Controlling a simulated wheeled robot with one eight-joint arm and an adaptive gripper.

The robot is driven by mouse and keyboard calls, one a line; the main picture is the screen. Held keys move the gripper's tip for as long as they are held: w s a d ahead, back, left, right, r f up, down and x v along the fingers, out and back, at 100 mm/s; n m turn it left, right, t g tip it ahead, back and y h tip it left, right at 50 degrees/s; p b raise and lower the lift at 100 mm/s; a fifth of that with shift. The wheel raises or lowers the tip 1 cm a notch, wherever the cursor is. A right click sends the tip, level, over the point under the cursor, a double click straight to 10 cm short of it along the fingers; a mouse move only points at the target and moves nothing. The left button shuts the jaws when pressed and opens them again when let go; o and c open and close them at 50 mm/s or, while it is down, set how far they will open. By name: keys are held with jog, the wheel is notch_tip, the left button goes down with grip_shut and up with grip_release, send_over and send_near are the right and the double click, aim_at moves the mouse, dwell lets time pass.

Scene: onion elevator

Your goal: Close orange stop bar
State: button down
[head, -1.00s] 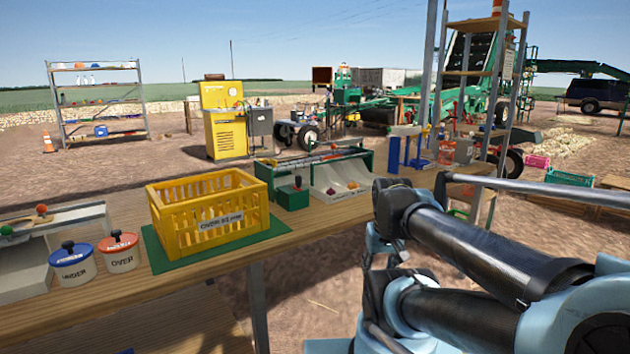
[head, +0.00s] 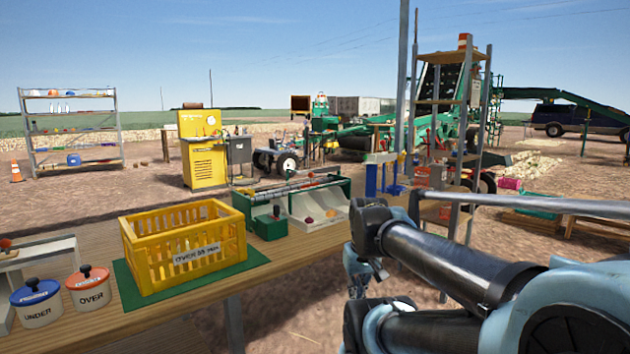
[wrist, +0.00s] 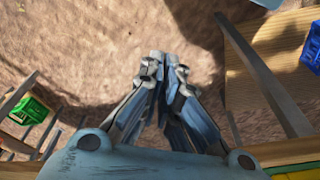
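I cannot clearly pick out an orange stop bar. A green-framed sorting tray (head: 271,228) with white chutes stands on the bench, with a dark rail along its top and a small orange-red piece (head: 334,178) near the rail's right end. In the head view my arm is right of the bench and mostly hides the gripper.
A yellow crate (head: 135,270) stands on a green mat, beside UNDER (head: 36,305) and OVER (head: 90,290) pots. A blue stand (head: 372,178) is at the bench's far end. A metal shelf rack (head: 440,120) rises behind my arm. Open dirt lies right of the bench.

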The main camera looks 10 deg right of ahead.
jog(key=w+a+r+n+t+y, duration=0.2)
jog(key=w+r+n+y, duration=0.25)
jog(key=w+r, duration=1.45)
jog(key=w+d+r+n+t+y, duration=0.1)
jog(key=w+d+r, duration=0.15)
jog(key=w, duration=0.45)
jog(key=w+d+r+n, duration=0.1)
jog(key=w+r+n, duration=0.1)
jog(key=w+r, duration=0.35)
jog(key=w+d+r+n+t+y, duration=0.1)
jog(key=w+d+r, duration=0.1)
jog(key=w, duration=0.7)
jog(key=w+r+x, duration=0.1)
jog(key=x, duration=1.2)
jog(key=shift+a+r, duration=0.2)
jog(key=shift+a, duration=0.05)
jog(key=shift+w+d, duration=0.15)
jog(key=shift+w+n, duration=0.2)
jog(key=shift+n, duration=0.25)
